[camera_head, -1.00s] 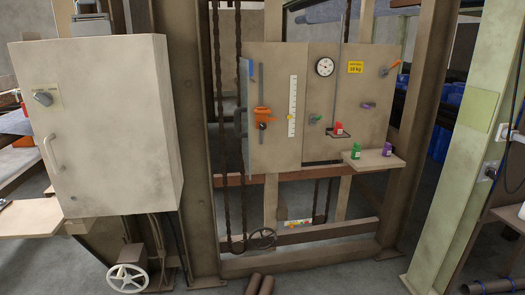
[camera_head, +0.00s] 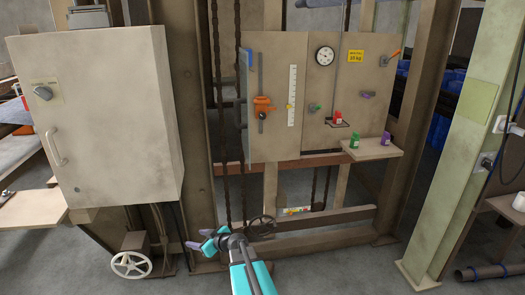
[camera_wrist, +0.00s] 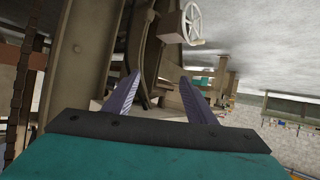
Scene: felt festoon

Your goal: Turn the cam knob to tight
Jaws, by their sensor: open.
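The beige panel (camera_head: 285,70) in the head view carries several controls, and I cannot tell which is the cam knob. A small green knob (camera_head: 314,107) sits at its middle, and a purple knob (camera_head: 368,95) is farther right. A grey knob with an orange handle (camera_head: 391,56) is at the upper right. An orange clamp-like part (camera_head: 263,105) rides on a dark vertical slot at the left. My gripper (camera_head: 197,239) is open and empty, low in front of the frame, well below the panel and touching none of these. Its spread purple fingers show in the wrist view (camera_wrist: 160,77).
A grey cabinet (camera_head: 95,115) with a rotary switch (camera_head: 43,93) stands left. A white handwheel (camera_head: 131,264) is below it. A shelf (camera_head: 372,149) holds a green and a purple weight; a red weight (camera_head: 338,118) hangs left of it. A pale green post (camera_head: 455,130) stands right.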

